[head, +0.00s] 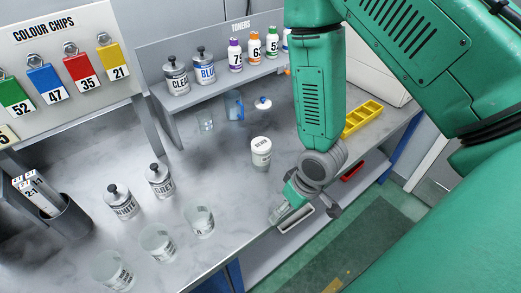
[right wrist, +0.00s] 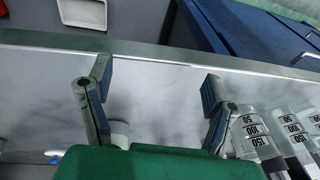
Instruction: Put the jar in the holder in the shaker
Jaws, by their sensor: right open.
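My right gripper (head: 305,207) is over the front edge of the bench, apart from the jar. In the right wrist view its fingers (right wrist: 155,84) are wide apart with nothing held. A white round thing (right wrist: 119,133) shows partly behind the left finger there; I cannot tell if it is the jar. A white box-like unit (head: 385,78) stands behind my right arm, mostly hidden. I cannot tell if it is the shaker, and no holder is clear. My left gripper is not in view.
Black-knobbed cans, WHITE (head: 121,203) and GREY (head: 159,180), and clear cups (head: 199,221) stand at the left. A yellow tray (head: 362,118) lies at the right. A toner shelf (head: 220,82) is at the back. The bench between jar and front edge is clear.

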